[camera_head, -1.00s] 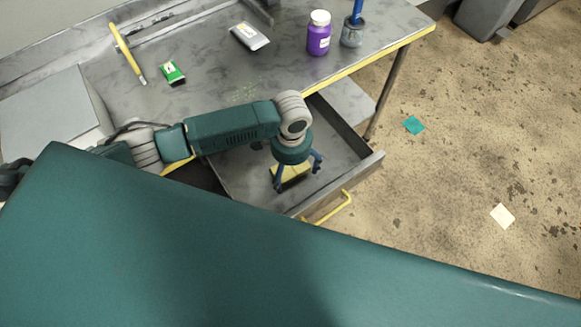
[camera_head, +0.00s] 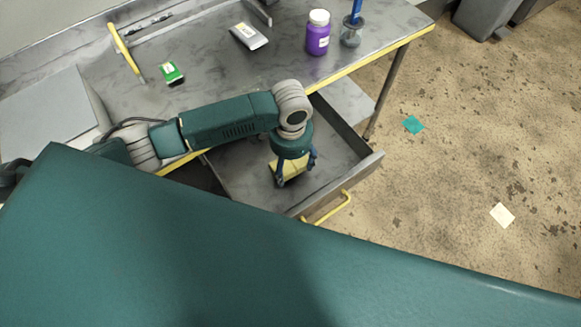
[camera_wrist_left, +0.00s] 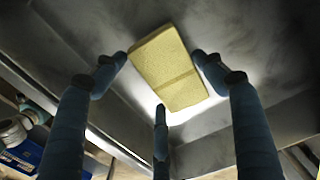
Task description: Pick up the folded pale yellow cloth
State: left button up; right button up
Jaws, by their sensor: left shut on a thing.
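The folded pale yellow cloth (camera_head: 289,167) is in the open metal drawer (camera_head: 240,176). It also shows in the left wrist view (camera_wrist_left: 168,66) as a thick rectangle with a crease across it. My left gripper (camera_head: 297,176) reaches down into the drawer, with its blue fingers closed in on both sides of the cloth. In the left wrist view the fingers (camera_wrist_left: 163,75) stand around the cloth. The gripper's palm hides part of the cloth in the head view. Whether the cloth is clear of the drawer floor I cannot tell. My right gripper is not in view.
The drawer's yellow handle (camera_head: 328,209) is at its front. On the worktop above stand a purple bottle (camera_head: 318,36) and a jar with a blue handle (camera_head: 351,32). A green packet (camera_head: 172,73), a grey packet (camera_head: 249,37) and a yellow tool (camera_head: 124,50) lie there too.

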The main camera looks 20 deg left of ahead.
aim_at(291, 167)
pick_arm(q)
notch_tip(291, 167, up, 17)
jog(key=shift+r+b, duration=0.1)
jog(key=shift+b, duration=0.45)
jog(key=shift+c, duration=0.2)
